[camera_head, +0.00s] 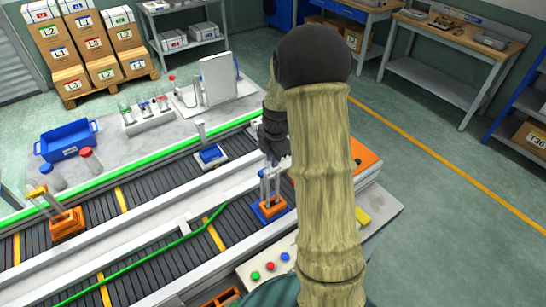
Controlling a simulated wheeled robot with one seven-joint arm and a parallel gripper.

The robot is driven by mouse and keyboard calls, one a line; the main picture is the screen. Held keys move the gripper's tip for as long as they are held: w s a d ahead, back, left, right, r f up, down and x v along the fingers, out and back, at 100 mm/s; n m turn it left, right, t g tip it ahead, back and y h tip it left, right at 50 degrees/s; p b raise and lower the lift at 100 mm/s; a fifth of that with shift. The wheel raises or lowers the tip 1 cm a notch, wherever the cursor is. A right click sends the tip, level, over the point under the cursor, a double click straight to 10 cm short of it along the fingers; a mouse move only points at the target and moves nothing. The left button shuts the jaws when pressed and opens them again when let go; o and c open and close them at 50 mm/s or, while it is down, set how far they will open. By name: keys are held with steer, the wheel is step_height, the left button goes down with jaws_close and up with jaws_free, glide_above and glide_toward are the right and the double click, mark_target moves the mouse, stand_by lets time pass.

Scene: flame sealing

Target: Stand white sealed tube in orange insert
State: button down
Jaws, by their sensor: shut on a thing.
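My gripper (271,158) is above the near conveyor, partly covered by my arm. It points down and is shut on a thin pale tube (265,184). The tube is upright, over or in an orange insert (268,207) with a blue base on the conveyor. I cannot tell whether the tube rests in the insert or hangs just above it. Its seal is too small to make out. Another pale tube seems to stand close beside it. A second orange insert (67,225) with yellow-topped pieces sits on the conveyor at the left.
A blue carrier (210,154) sits on the farther conveyor lane. White rails (130,240) and a green cable run along the conveyor. A button panel (270,268) is in front.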

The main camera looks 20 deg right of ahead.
steer(key=shift+f+b, duration=0.9)
steer(key=shift+f, duration=0.35)
stand_by(0.4)
steer(key=c, duration=1.3)
jaws_free()
steer(key=shift+r, duration=0.15)
steer(key=r+b, duration=0.1)
steer(key=r, duration=0.4)
steer(key=s+r+b, duration=0.1)
steer(key=r, duration=0.5)
steer(key=s+r+b, duration=0.1)
steer(key=r, duration=0.5)
steer(key=shift+d+b, duration=0.2)
steer(key=shift+b, duration=0.15)
steer(key=shift+r, duration=0.1)
step_height(320, 180, up, 9)
steer(key=p, duration=0.8)
